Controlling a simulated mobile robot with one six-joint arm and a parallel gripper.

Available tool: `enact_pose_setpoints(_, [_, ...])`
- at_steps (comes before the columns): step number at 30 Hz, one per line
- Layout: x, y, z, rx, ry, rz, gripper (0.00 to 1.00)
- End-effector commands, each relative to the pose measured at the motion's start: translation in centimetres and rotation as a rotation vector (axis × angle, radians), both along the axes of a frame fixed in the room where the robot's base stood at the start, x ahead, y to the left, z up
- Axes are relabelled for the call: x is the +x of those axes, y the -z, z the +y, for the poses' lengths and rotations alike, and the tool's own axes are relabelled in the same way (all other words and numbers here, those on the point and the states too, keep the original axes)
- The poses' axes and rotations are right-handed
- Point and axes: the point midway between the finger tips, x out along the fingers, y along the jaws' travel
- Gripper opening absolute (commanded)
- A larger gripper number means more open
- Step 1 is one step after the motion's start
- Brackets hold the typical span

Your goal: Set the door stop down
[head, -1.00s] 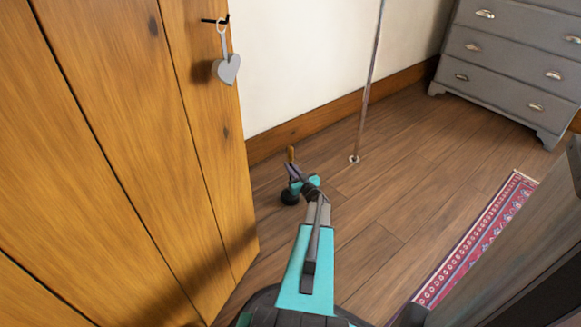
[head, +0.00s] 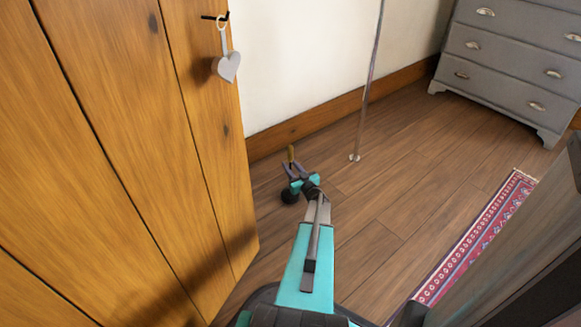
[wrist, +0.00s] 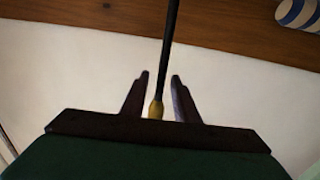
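The door stop has a dark round base (head: 290,196), a thin dark rod and a yellow-brown handle (head: 291,153). It stands upright, its base appearing to rest on the floor between the door and the wall. My gripper (head: 295,169) is open around its upper part. In the wrist view, the dark rod (wrist: 170,50) runs to the yellow-brown handle (wrist: 155,108), which lies between the two spread fingers of my gripper (wrist: 158,84) with gaps on both sides. The middle of the door stop is partly hidden by my gripper in the head view.
A wooden door (head: 130,140) with a hanging grey heart (head: 227,67) stands close on the left. A thin pole (head: 369,80) meets the floor to the right. A grey dresser (head: 515,65) and red patterned rug (head: 480,240) lie further right. A blue-striped thing (wrist: 298,13) shows in the wrist view.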

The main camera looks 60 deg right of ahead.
Motion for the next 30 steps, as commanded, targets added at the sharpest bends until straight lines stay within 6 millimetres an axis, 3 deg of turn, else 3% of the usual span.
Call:
enact_pose_setpoints(8, [-1.5, -0.3, 0.8, 0.000, 0.001, 0.001, 0.28])
enact_pose_setpoints(24, [-8.6, -0.4, 4.9, 0.001, 0.002, 0.000, 0.28])
enact_pose_setpoints(30, [-10.1, -0.2, 5.8, 0.000, 0.001, 0.001, 0.28])
